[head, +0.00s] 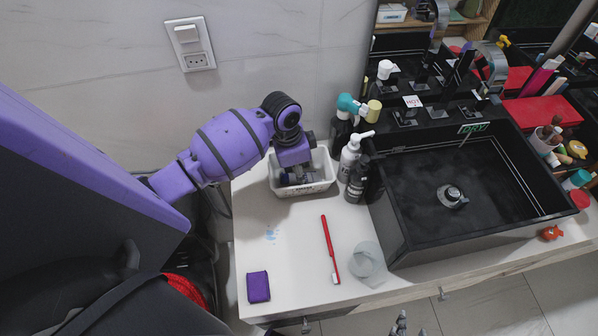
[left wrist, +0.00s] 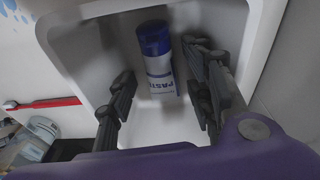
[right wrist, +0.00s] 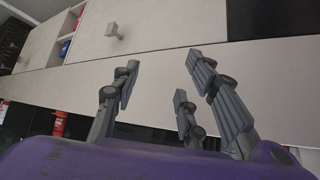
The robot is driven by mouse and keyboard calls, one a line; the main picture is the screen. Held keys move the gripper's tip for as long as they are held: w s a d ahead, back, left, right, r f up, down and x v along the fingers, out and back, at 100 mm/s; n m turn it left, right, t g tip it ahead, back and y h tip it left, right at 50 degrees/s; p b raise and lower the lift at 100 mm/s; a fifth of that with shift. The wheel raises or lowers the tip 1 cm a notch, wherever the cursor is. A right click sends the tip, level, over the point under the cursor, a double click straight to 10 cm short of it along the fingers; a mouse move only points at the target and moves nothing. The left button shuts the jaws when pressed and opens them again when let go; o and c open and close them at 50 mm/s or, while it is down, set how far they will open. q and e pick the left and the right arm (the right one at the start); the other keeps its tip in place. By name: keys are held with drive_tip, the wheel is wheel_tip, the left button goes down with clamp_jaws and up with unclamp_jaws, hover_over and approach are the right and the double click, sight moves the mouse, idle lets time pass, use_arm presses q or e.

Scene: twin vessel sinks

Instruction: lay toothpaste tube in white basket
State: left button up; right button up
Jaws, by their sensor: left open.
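The white basket (head: 312,186) stands at the back left of the counter against the wall. My left gripper (head: 297,178) reaches down into it. In the left wrist view, the toothpaste tube (left wrist: 160,72), white with a blue cap and dark lettering, is inside the basket (left wrist: 92,60). My left gripper (left wrist: 160,82) is open, with fingers on both sides of the tube and visible gaps beside it. In the head view my arm and gripper hide the tube. My right gripper (right wrist: 160,92) is open and empty in front of the cabinet; only its fingertips show at the head view's bottom edge.
Pump bottles (head: 353,150) stand close to the basket's right, beside the black sink (head: 405,235). A red toothbrush (head: 330,248), purple block (head: 258,287) and clear cup (head: 365,258) are on the front counter. The counter's left part is mostly clear.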

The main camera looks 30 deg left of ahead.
sight(292, 175)
use_arm(q)
drive_tip(key=shift+r, duration=0.1)
wheel_tip(292, 175, up, 12)
drive_tip(key=a, duration=0.1)
drive_tip(key=shift+s+a+p, duration=0.35)
drive_tip(key=shift+p, duration=0.1)
